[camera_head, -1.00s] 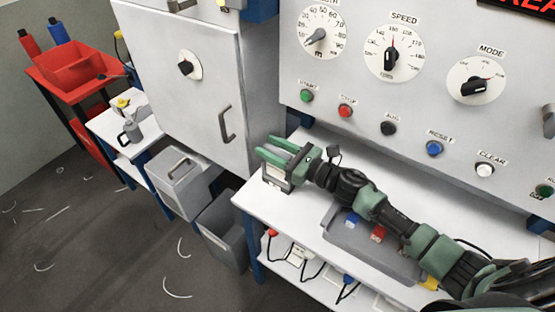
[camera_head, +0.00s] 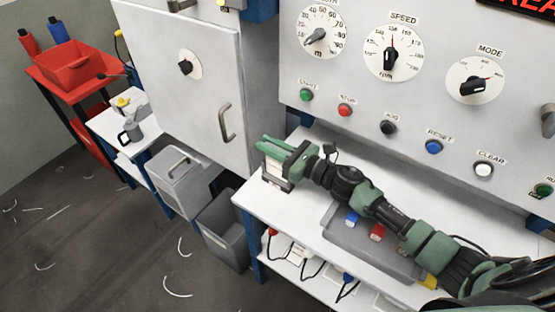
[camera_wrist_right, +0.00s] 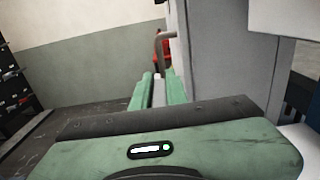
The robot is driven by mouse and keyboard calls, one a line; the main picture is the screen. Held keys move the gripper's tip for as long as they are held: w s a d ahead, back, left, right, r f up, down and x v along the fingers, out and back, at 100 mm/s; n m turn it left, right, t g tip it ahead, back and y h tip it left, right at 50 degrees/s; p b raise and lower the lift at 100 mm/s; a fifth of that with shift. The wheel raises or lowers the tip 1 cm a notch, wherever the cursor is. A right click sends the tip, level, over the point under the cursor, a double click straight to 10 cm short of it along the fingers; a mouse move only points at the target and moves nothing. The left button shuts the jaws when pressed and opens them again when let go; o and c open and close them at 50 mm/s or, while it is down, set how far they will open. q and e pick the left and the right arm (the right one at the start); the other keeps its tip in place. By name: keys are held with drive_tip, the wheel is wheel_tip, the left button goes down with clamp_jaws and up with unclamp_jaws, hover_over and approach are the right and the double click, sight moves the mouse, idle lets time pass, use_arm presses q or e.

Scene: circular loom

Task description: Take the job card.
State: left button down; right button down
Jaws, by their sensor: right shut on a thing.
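My right gripper (camera_head: 272,148) is above the left end of the white shelf under the control panel, its green fingers closed together. In the right wrist view the fingers (camera_wrist_right: 158,90) have a thin pale strip between them, which I take to be the job card (camera_wrist_right: 159,93). The card's face and print cannot be seen. My left gripper is not in view.
The white shelf (camera_head: 250,200) carries a grey tray (camera_head: 345,238) with blue and red pieces, under my right arm. The panel with dials and buttons (camera_head: 430,100) rises behind. A grey cabinet door with a handle (camera_head: 226,123) stands at the left. Grey bins (camera_head: 222,230) sit below.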

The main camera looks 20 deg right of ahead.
drive_tip(key=shift+r, duration=0.55)
drive_tip(key=shift+r+p, duration=0.1)
drive_tip(key=shift+p, duration=0.2)
wheel_tip(320, 180, up, 6)
drive_tip(key=p, duration=0.4)
drive_tip(key=shift+r+p, duration=0.15)
drive_tip(key=shift+p, duration=0.15)
